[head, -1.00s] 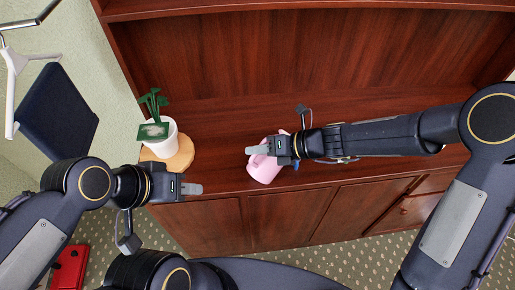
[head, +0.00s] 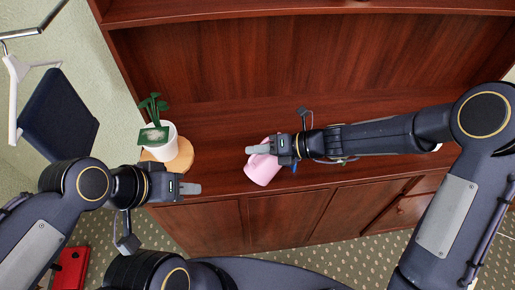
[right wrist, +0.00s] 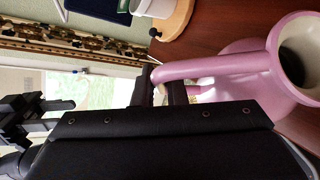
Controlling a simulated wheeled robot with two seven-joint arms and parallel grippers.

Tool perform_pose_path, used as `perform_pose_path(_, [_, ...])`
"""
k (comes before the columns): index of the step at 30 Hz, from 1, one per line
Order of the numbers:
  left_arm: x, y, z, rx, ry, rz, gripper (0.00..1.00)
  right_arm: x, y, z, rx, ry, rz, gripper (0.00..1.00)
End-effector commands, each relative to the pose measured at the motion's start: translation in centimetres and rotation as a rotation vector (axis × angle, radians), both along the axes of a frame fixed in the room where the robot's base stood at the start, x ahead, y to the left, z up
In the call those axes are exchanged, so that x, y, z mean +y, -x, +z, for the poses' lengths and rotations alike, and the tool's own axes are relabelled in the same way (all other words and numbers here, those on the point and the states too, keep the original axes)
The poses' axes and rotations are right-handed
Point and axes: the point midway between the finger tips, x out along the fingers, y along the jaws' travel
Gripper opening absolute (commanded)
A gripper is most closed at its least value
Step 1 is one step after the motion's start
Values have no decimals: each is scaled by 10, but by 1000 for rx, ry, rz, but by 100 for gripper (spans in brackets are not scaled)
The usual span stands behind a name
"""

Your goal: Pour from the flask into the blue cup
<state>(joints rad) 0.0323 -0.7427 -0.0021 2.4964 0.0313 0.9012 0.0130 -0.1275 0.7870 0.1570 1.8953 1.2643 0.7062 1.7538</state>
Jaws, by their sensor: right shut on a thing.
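The pink flask (head: 262,170) is a jug-like vessel with a side handle, tilted above the front of the wooden cabinet top. My right gripper (head: 260,149) is shut on its handle. The right wrist view shows the handle between the fingers (right wrist: 170,90), and the flask (right wrist: 245,72) with its dark round mouth at the right edge. A small patch of blue (head: 294,168) shows just below my right gripper; it may be the blue cup, mostly hidden. My left gripper (head: 192,188) is at the cabinet's front edge, apart from everything; its finger gap is not visible.
A white pot with a green plant (head: 158,138) stands on a round wooden board (head: 182,158) to the left of the flask. A small white thing (head: 437,147) is partly hidden behind my right arm. The cabinet top (head: 220,130) behind the flask is clear.

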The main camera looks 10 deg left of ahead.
Motion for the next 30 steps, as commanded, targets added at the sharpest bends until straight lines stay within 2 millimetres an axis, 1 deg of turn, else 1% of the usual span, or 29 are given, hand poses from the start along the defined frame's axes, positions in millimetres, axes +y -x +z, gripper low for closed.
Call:
perform_pose_path(1, [0,0,2,0,0,0,36,0,-1,3,2,-6,0,0])
perform_pose_path(30, [0,0,21,0,0,0,36,-4,-6,17,89,-76,1,0])
